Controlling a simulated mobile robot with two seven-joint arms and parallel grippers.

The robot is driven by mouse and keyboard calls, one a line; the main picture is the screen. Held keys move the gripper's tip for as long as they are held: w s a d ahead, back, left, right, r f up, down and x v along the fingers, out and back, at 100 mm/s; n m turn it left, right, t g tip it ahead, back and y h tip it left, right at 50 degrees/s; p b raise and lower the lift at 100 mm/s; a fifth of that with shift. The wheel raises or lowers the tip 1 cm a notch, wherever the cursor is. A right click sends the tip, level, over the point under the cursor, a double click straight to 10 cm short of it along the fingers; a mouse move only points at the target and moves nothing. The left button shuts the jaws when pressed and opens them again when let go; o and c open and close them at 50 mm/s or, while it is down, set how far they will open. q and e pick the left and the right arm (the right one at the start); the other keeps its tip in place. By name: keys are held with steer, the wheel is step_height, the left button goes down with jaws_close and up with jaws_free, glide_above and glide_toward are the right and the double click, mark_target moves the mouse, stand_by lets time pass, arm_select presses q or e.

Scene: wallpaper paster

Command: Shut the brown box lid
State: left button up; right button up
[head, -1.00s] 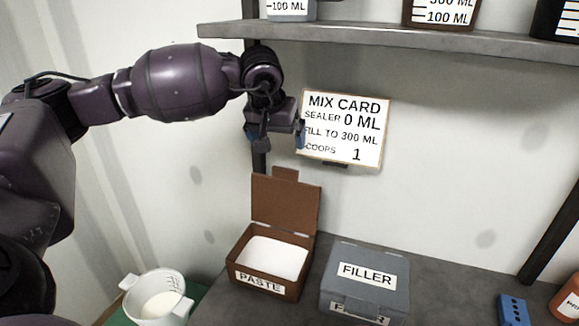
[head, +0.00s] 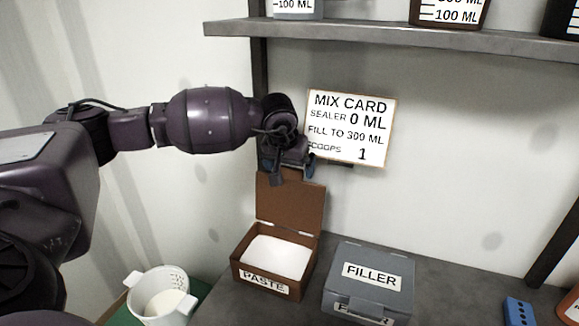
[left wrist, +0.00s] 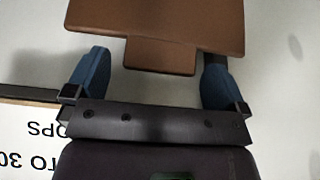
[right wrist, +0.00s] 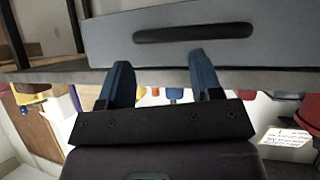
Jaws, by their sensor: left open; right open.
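The brown box (head: 237,272), labelled PASTE, stands on the counter with white paste inside. Its brown lid (head: 291,208) stands upright, open, at the back of the box. My left gripper (head: 290,176) is open at the top of the lid and covers its upper edge in the head view. In the left wrist view, the lid (left wrist: 158,24) and its tab (left wrist: 160,58) lie ahead of the open blue fingers (left wrist: 155,80), with the tab between them and not gripped. My right gripper (right wrist: 163,80) is open and empty in the right wrist view, facing a grey panel with a dark slot.
A grey FILLER box (head: 368,283) with its lid down stands right of the brown box. A white bucket (head: 160,298) is at the lower left. The mix card (head: 347,128) hangs on the wall under a shelf (head: 400,36). A blue block (head: 518,312) lies at far right.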

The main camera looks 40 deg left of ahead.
arm_select(q)
steer(key=shift+f, duration=0.2)
steer(key=c, duration=1.3)
steer(key=shift+w, duration=0.1)
